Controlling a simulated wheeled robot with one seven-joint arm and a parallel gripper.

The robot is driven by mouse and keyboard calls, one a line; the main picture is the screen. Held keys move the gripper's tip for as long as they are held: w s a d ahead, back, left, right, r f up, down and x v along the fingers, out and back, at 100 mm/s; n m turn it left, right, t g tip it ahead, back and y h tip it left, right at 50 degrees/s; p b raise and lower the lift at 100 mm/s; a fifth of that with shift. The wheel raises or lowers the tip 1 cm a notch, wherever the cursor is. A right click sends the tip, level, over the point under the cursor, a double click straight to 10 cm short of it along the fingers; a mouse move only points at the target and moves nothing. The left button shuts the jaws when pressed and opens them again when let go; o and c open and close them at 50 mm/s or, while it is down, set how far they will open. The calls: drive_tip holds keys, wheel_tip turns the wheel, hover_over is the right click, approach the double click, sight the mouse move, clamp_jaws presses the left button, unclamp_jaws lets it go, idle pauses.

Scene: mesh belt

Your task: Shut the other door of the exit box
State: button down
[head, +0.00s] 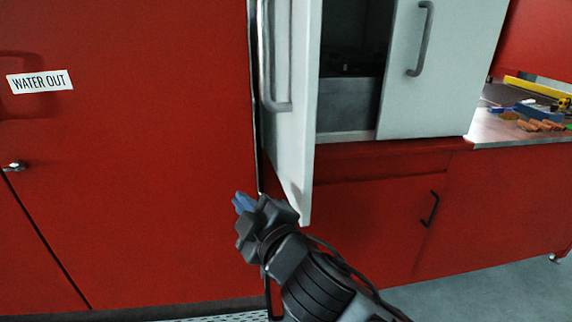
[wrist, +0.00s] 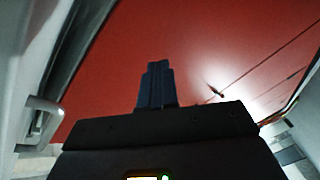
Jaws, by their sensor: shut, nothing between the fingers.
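The exit box has two white doors with grey bar handles. Its left door (head: 300,130) stands open, swung out toward me, with its handle (head: 268,60) on the left face. Its right door (head: 440,75) appears shut, with its handle (head: 422,40) upright. Between them the dark inside of the exit box (head: 347,100) shows. My gripper (head: 242,203) is shut and empty, just left of the open door's lower edge. In the wrist view its blue fingers (wrist: 156,85) are together before a red surface, and a pale panel with a handle (wrist: 40,115) is at the left.
A red cabinet (head: 130,150) marked WATER OUT fills the left. A red cupboard (head: 370,215) with a black handle is below the box. A metal worktop (head: 500,128) with tools and small blocks is at the right. Floor is clear at the lower right.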

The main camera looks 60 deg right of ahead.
drive_tip(key=w+d+r+m+g+h+p, duration=0.1)
drive_tip(key=d+r+m+g+h, duration=0.15)
drive_tip(key=r+m+g, duration=0.35)
drive_tip(key=w+d+r+m+g+h+p, duration=0.1)
drive_tip(key=w+d+r+m+g+h, duration=0.2)
drive_tip(key=r, duration=0.5)
drive_tip(key=s+a+m+g+y, duration=0.6)
drive_tip(key=a+g, duration=0.1)
drive_tip(key=a, duration=0.3)
approach(297, 179)
wheel_tip(297, 179, down, 3)
drive_tip(key=w, duration=0.3)
drive_tip(key=shift+s+d+f+p, duration=0.2)
drive_tip(key=shift+s+d+p, duration=0.3)
drive_tip(key=shift+s+d, duration=0.3)
drive_tip(key=shift+s+d+f+p, duration=0.15)
drive_tip(key=shift+s+d+p, duration=0.3)
drive_tip(key=shift+s+d, duration=0.3)
drive_tip(key=shift+s, duration=0.15)
